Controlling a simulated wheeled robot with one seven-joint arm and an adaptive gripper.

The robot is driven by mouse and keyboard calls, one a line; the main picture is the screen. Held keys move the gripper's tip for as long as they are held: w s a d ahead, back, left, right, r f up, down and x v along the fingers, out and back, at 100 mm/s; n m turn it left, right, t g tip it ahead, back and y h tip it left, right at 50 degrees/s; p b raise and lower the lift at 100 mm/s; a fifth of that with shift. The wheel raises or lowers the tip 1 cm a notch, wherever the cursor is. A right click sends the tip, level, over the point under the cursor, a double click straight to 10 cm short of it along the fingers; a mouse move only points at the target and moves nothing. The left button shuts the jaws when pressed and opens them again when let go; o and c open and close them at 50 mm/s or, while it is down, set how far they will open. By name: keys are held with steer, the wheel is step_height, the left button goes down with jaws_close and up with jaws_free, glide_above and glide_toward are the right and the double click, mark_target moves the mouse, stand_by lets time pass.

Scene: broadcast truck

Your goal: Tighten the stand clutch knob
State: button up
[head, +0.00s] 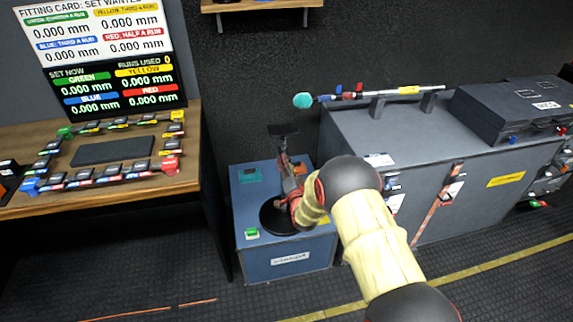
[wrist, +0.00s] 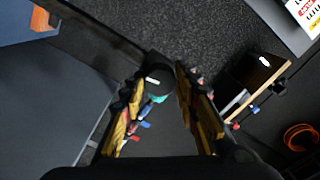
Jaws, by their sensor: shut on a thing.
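A stand with a round black base (head: 272,217) is on top of a blue box; its upper parts are largely hidden by my arm and gripper. My gripper (head: 287,165) is at the stand's upright, above the base. In the wrist view my gripper's two fingers (wrist: 165,88) close on a dark round knob (wrist: 157,80) with a short white mark on its face. The knob sits between the fingertips. A flat black piece (head: 283,129) shows just above the gripper in the head view; I cannot tell what it belongs to.
The blue box (head: 290,259) has a green button (head: 251,233) near its front left corner. A large grey cabinet (head: 430,140) stands close on the right, with a teal-tipped rod (head: 303,100) jutting over its edge. A wooden desk (head: 60,205) with a readout screen (head: 116,85) is at left.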

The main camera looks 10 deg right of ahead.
steer(key=m, duration=1.8)
steer(key=shift+f+m, duration=0.1)
steer(key=shift+m, duration=0.2)
stand_by(0.4)
steer(key=o, duration=1.2)
steer(key=s, duration=1.2)
